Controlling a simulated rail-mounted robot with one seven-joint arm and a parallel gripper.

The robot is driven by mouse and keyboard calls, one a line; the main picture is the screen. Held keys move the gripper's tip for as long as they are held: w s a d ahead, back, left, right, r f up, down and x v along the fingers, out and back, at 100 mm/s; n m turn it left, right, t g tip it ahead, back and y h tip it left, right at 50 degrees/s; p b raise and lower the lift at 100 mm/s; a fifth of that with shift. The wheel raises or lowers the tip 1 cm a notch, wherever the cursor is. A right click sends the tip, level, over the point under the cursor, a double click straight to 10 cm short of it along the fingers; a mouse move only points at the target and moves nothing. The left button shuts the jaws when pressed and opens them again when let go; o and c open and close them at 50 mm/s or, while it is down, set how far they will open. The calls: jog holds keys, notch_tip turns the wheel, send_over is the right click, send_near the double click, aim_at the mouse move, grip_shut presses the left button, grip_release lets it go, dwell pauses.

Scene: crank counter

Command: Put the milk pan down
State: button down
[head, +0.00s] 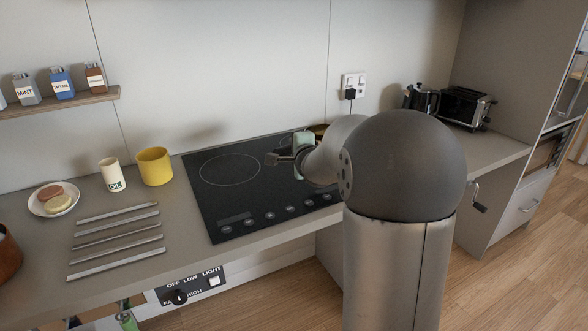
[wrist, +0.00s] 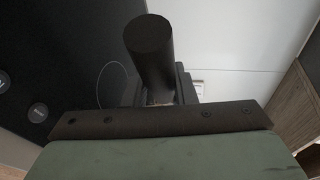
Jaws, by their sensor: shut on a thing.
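My gripper (head: 284,158) is over the black hob, partly hidden behind my own arm in the head view. In the wrist view, my gripper (wrist: 162,92) is shut on a thick black handle (wrist: 150,50), which I take to be the milk pan's.
A yellow pot (head: 154,167), an oil container (head: 111,175) and a plate with food (head: 53,204) stand left of the hob. Several metal bars (head: 117,243) lie on the counter. A kettle (head: 420,99) and toaster (head: 466,106) stand at the right. A crank (head: 478,200) sticks out below.

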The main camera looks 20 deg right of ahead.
jog(key=shift+w+d+f, duration=0.25)
jog(key=shift+w+f, duration=0.75)
jog(key=shift+f, duration=0.55)
jog(key=shift+w+d+f, duration=0.3)
jog(key=shift+w+f, duration=0.75)
jog(key=shift+f, duration=0.5)
jog(key=shift+w+d+f, duration=0.25)
jog(key=shift+w+f, duration=0.75)
jog(key=shift+f, duration=0.55)
jog(key=shift+f, duration=0.2)
jog(key=c, duration=1.2)
grip_release()
